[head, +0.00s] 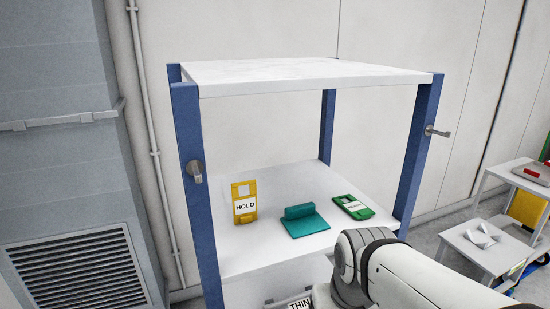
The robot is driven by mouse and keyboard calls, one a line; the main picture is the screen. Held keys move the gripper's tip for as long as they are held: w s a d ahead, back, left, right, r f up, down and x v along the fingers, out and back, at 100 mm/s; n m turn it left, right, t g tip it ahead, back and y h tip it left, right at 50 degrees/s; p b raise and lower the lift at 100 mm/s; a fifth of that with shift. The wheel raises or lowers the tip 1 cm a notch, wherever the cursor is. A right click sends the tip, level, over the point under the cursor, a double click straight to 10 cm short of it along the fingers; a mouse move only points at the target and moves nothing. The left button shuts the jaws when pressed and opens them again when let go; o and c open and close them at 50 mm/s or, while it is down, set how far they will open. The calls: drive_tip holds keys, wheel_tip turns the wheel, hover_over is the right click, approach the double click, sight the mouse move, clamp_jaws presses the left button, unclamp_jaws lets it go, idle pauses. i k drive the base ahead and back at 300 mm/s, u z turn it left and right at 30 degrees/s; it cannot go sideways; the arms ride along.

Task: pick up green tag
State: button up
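The green tag (353,207) lies flat on the middle shelf of a blue-posted rack, near the right rear post side. It has a white label and a cut-out at its upper end. My arm reaches in from the lower right, in front of the rack and below the tag. My gripper is not in view.
A yellow HOLD tag (245,202) stands upright on the shelf (285,180) at the left. A teal piece with a raised block (305,222) lies between the two tags. The white top board (305,74) and blue posts (417,150) frame the shelf. A white cart (487,248) stands at the right.

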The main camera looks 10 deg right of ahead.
sight(358, 210)
drive_tip(key=k, duration=1.3)
drive_tip(key=z, duration=0.5)
drive_tip(key=i, duration=1.55)
drive_tip(key=u, duration=0.45)
